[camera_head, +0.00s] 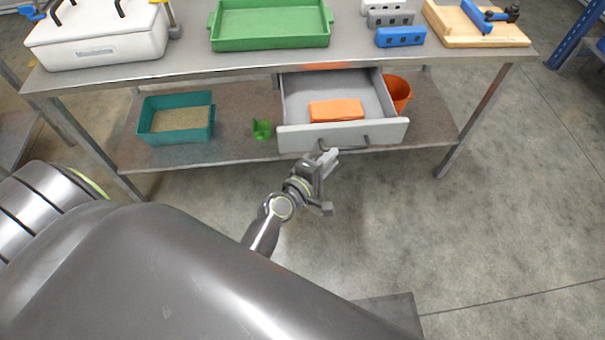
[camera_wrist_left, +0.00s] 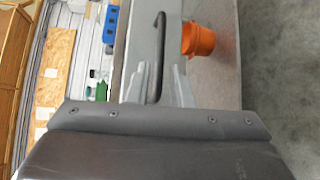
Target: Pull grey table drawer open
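The grey drawer (camera_head: 342,137) stands pulled out from under the metal table, its inside showing. A dark bar handle (camera_head: 350,148) runs along its front; it also shows in the left wrist view (camera_wrist_left: 160,45). An orange block or folded cloth (camera_head: 336,110) lies in the drawer. My left gripper (camera_head: 327,157) is at the left part of the handle, in front of the drawer. In the left wrist view its two pale fingers (camera_wrist_left: 157,83) stand apart, with the handle bar between them. Contact with the bar cannot be told. My right gripper is not in view.
The table top (camera_head: 200,63) holds a green tray (camera_head: 270,43), a white box (camera_head: 95,50) and blue and grey blocks. The lower shelf (camera_head: 235,148) carries a teal bin (camera_head: 148,132), a small green piece (camera_head: 262,130) and an orange pot (camera_head: 400,93). Floor before the drawer is clear.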

